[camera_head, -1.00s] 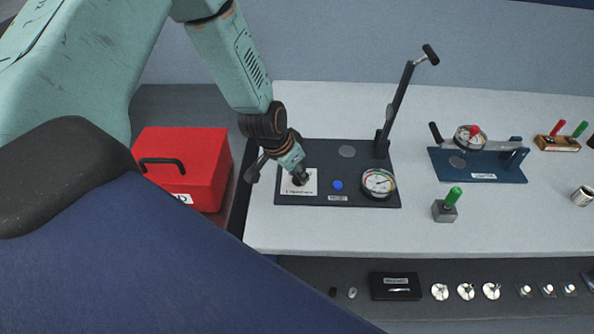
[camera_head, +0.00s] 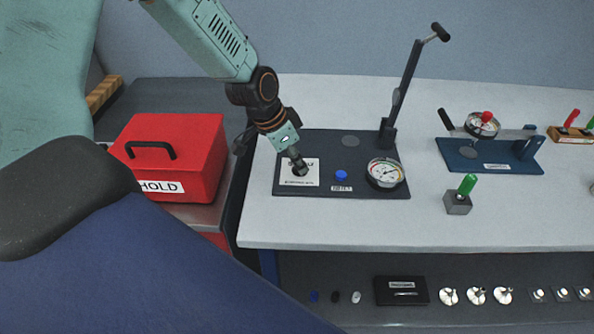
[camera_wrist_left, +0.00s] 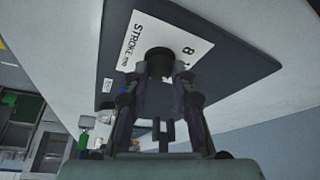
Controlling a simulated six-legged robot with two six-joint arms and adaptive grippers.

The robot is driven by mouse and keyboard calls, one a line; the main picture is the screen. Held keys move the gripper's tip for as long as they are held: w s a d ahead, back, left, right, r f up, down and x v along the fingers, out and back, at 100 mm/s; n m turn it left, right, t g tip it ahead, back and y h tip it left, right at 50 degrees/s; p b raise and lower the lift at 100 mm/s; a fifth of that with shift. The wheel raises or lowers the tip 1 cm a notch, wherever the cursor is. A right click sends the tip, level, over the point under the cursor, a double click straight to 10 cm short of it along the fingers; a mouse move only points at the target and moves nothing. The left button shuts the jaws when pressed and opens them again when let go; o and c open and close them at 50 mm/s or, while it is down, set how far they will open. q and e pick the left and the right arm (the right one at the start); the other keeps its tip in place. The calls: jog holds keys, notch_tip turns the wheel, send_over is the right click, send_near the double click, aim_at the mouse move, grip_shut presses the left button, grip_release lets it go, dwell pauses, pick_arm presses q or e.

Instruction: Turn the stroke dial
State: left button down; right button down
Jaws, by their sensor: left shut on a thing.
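The stroke dial is a dark round knob (camera_wrist_left: 158,62) on a white plate (camera_head: 313,166) marked with lettering. In the left wrist view the plate (camera_wrist_left: 140,38) reads "STROKE" and shows an 8. My left gripper (camera_head: 299,168) points down at the plate and is shut on the knob. In the left wrist view the fingers (camera_wrist_left: 160,80) reach to the knob from both sides. The plate lies on the left part of a dark base board (camera_head: 330,145) with a blue button (camera_head: 341,175), a gauge (camera_head: 385,172) and an upright lever (camera_head: 404,90). My right gripper is not in view.
A red box (camera_head: 190,150) labelled HOLD stands left of the bench (camera_head: 420,225). A blue fixture (camera_head: 480,160) with a gauge and a grey block with green handle (camera_head: 459,203) stand to the right. Small parts and a black case (camera_head: 400,291) lie on the lower shelf.

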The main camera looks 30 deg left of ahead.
pick_arm(q)
jog(key=shift+w+a+f+m+h+b, duration=0.15)
jog(key=shift+m+b, duration=0.45)
jog(key=shift+b, duration=0.6)
jog(key=shift+d+m+h+b, duration=0.1)
jog(key=shift+m+h+b, duration=0.15)
jog(key=shift+m+b, duration=0.65)
jog(key=shift+a+m+g+b, duration=0.1)
jog(key=shift+m+g+b, duration=0.45)
jog(key=shift+b, duration=0.6)
jog(key=shift+m, duration=0.35)
jog(key=shift+r+m+h+b, duration=0.2)
jog(key=shift+m+h+b, duration=0.15)
jog(key=shift+m+h, duration=0.05)
jog(key=c, duration=1.1)
grip_release()
jog(key=shift+g, duration=0.25)
jog(key=v, duration=1.2)
